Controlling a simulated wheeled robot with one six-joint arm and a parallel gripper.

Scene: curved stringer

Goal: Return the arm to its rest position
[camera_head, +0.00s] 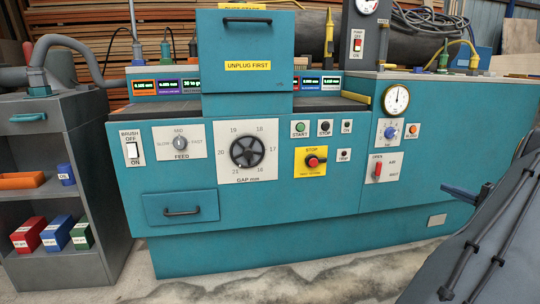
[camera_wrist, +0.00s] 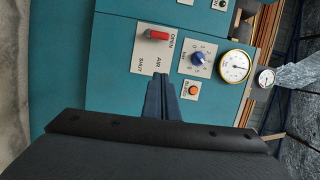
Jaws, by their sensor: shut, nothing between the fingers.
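My gripper (camera_wrist: 160,82) is shut and empty. In the wrist view its dark blue fingers meet in front of the teal machine panel. The view is turned sideways, with the red-handled air valve (camera_wrist: 155,35), the blue regulator knob (camera_wrist: 198,58) and the orange bleed button (camera_wrist: 193,90) beyond the fingertips. In the head view my gripper (camera_head: 461,194) shows at the right, its fingers pointing left, with my dark arm behind it at the lower right. The gap between fingers and panel cannot be judged exactly.
The teal machine (camera_head: 330,215) fills the middle, its air lever (camera_head: 377,169) and pressure gauge (camera_head: 396,99) left of my gripper. A grey cabinet (camera_head: 95,150) with coloured boxes stands at the left. Concrete floor (camera_head: 330,282) lies open in front.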

